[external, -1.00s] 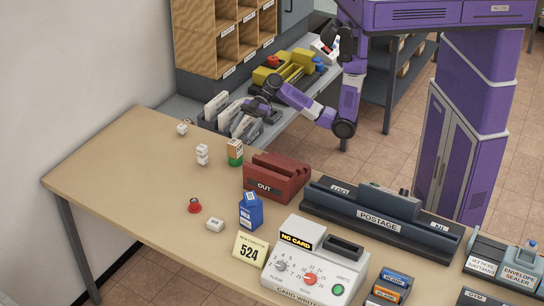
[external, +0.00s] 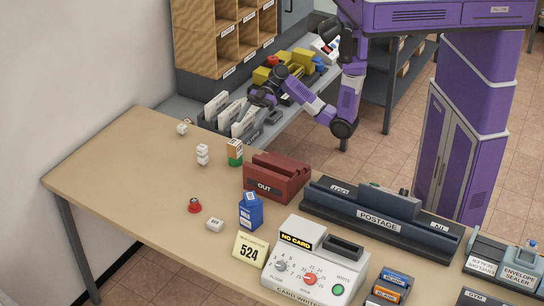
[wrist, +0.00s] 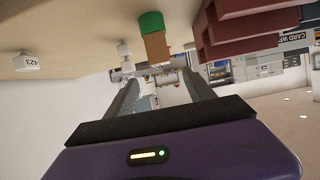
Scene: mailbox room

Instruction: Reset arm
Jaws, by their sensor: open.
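My gripper (external: 262,97) is at the end of my purple arm, above the grey side counter and close to the upright white cards in the dark rack (external: 232,118). In the wrist view my gripper (wrist: 160,75) shows two grey fingers spread apart with nothing held between them. The wrist picture looks inverted, with the tan table along its top. A green and tan block (wrist: 153,35) shows past the fingers there, and also stands on the table in the external view (external: 235,152).
A red OUT tray (external: 277,178), a blue carton (external: 251,212), a card writer (external: 315,265) and a postage unit (external: 382,220) stand on the table. Small white blocks (external: 202,155) stand left. Wooden pigeonholes (external: 225,35) rise behind my gripper. The table's left part is mostly clear.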

